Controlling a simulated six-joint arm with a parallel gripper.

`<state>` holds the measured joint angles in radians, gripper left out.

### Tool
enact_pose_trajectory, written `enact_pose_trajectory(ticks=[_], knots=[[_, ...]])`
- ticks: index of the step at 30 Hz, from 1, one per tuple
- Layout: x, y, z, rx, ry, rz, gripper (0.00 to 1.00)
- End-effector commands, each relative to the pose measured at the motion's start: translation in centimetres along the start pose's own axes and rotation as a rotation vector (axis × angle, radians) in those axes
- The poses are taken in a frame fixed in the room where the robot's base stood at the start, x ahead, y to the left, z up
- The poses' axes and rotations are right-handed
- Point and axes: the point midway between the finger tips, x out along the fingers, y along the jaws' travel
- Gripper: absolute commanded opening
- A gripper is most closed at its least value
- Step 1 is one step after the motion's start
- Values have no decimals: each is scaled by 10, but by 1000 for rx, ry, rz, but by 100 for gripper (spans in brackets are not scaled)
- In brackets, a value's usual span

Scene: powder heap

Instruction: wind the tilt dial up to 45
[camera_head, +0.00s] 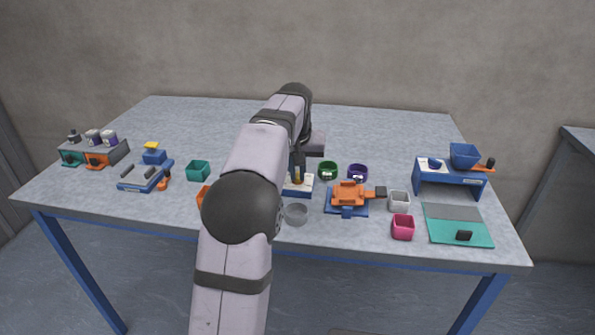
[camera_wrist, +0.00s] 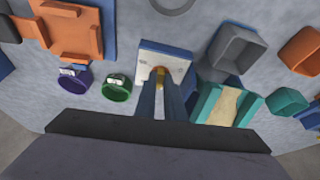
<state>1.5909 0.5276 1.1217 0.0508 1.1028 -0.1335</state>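A small blue box with a white top plate (camera_head: 306,186) stands at the middle of the table, partly hidden by my arm in the head view. Its white plate also shows in the wrist view (camera_wrist: 150,58). A gold knob (camera_wrist: 160,71), which looks like the tilt dial, stands on the plate. My gripper (camera_wrist: 160,82) points down at the knob, one finger on each side, and its fingertips look closed on it. The gripper also shows over the box in the head view (camera_head: 298,172). Dial marks and the present reading are too small to read.
An orange device (camera_head: 350,194) on a blue base stands just right of the box. Green (camera_head: 328,171) and purple (camera_head: 358,173) cups stand close by. A grey round dish (camera_head: 296,214) sits in front. A teal trough (camera_wrist: 212,104) with tan powder lies beside the box, hidden in the head view.

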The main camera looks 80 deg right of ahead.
Motion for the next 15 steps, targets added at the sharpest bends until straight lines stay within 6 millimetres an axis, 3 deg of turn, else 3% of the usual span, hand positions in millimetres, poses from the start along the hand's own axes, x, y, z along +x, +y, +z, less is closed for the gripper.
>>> enact_pose_trajectory(ticks=[15], knots=[[-4,3,-2,-126,-1,-54,0]])
